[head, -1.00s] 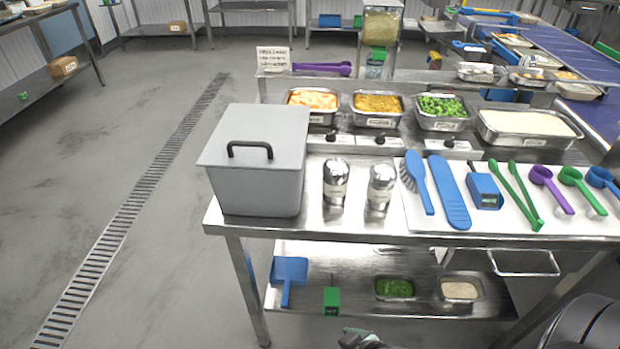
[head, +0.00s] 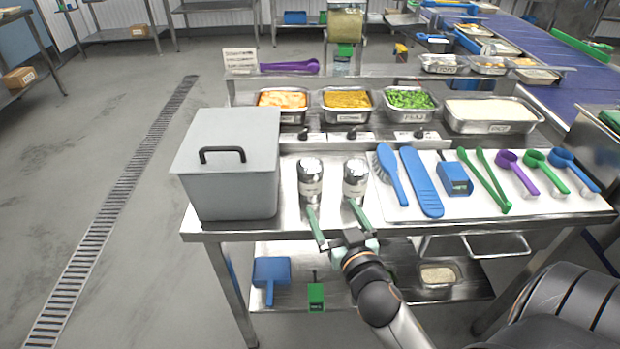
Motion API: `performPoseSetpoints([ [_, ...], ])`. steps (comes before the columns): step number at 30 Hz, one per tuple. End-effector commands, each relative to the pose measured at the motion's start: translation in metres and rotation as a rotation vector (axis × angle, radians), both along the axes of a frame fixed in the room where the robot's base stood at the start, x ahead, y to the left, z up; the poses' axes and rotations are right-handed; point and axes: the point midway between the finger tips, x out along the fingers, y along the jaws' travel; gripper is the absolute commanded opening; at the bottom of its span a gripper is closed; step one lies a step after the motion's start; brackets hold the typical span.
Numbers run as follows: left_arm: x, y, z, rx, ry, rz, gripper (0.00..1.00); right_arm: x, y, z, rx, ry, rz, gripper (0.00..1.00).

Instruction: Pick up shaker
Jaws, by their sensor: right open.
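Two silver shakers stand upright on the steel table, the left one (head: 310,180) beside the grey lidded bin and the right one (head: 355,178) beside the white mat. Both have a pale label. My right gripper (head: 336,222) is open, with its two green fingers pointing up toward the shakers. Its left finger overlaps the foot of the left shaker and its right finger that of the right shaker in the picture. Nothing is held between the fingers, and I cannot tell if they touch. My left gripper is out of view.
The grey bin (head: 228,165) is left of the shakers. A white mat (head: 440,212) with a blue brush (head: 392,175), a blue spatula (head: 421,182) and scoops lies to the right. Food pans (head: 348,104) stand behind. The table's lower shelf holds a blue dustpan (head: 271,275).

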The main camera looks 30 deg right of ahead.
Motion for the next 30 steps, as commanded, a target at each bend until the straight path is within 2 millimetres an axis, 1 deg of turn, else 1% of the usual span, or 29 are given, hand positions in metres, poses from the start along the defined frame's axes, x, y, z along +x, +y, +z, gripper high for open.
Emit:
performPoseSetpoints([
  [3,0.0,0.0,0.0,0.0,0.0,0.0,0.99,0.007,0.005,0.011,-0.014,-0.079,0.039,1.0],
  [8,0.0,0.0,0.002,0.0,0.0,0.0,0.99,0.017,0.006,0.017,-0.02,-0.111,0.06,1.0],
  [15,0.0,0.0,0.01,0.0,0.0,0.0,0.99,0.055,-0.004,0.019,-0.024,-0.111,0.06,1.0],
  [18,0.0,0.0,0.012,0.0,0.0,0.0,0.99,0.069,-0.008,0.018,-0.022,-0.109,0.059,1.0],
  [26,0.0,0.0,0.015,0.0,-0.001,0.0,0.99,0.086,-0.014,0.019,-0.022,-0.108,0.059,1.0],
  [30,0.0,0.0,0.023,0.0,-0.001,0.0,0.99,0.105,-0.022,0.025,-0.023,-0.109,0.059,1.0],
])
